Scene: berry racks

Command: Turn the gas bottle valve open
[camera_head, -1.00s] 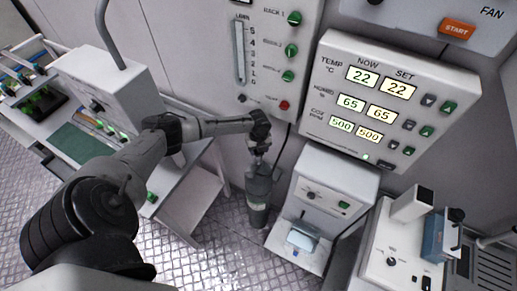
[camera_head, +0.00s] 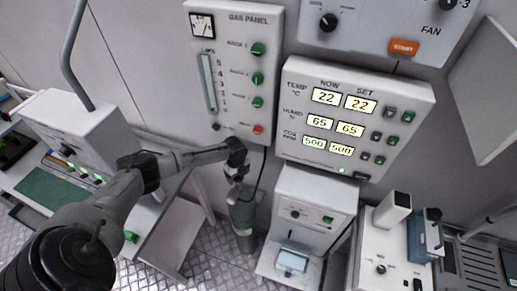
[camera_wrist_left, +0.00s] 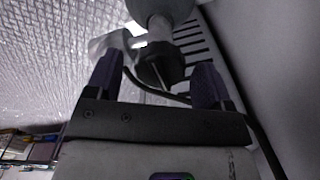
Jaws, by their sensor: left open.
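The grey gas bottle (camera_head: 242,216) stands upright on the floor against the wall, below the gas panel. My left gripper (camera_head: 237,176) is at the top of the bottle, over its valve. In the left wrist view the open fingers (camera_wrist_left: 157,80) stand on either side of the valve (camera_wrist_left: 160,68), with visible room on both sides. The bottle's neck and part of its body (camera_wrist_left: 160,12) show beyond it. In the head view my gripper hides most of the valve. My right gripper does not show.
The gas panel (camera_head: 232,20) with green knobs is on the wall above the bottle. A white cabinet (camera_head: 312,200) stands close on the bottle's right. A white bench (camera_head: 172,238) is on its left. A dark hose runs beside the valve.

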